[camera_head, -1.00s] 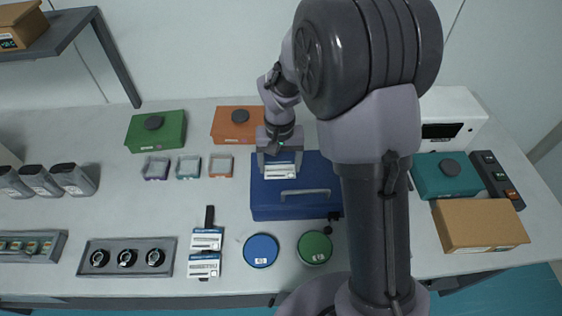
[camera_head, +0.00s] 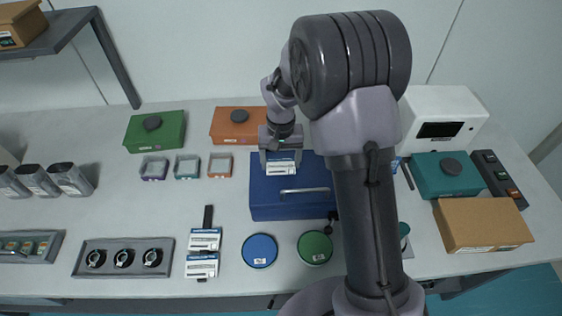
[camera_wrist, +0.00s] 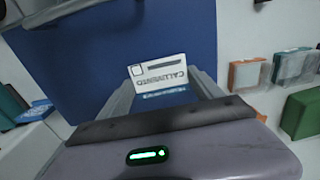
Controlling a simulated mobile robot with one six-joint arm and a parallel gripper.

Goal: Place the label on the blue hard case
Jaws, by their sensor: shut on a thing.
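The blue hard case (camera_head: 290,203) stands on the table with its handle toward the front. It also fills much of the wrist view (camera_wrist: 90,60). A white label with a blue stripe (camera_head: 281,168) is between the fingers of my gripper (camera_head: 281,160), over the back left part of the case lid. In the wrist view the label (camera_wrist: 158,74) sits between the two fingertips of my gripper (camera_wrist: 160,88). My gripper is shut on it. I cannot tell whether the label touches the lid.
More labels lie on a black holder (camera_head: 207,215) to the left. An orange case (camera_head: 225,127) and a green case (camera_head: 140,138) stand behind. Small open trays (camera_head: 187,172), a blue disc (camera_head: 260,250) and a green disc (camera_head: 314,247) are nearby. A cardboard box (camera_head: 470,225) stands at right.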

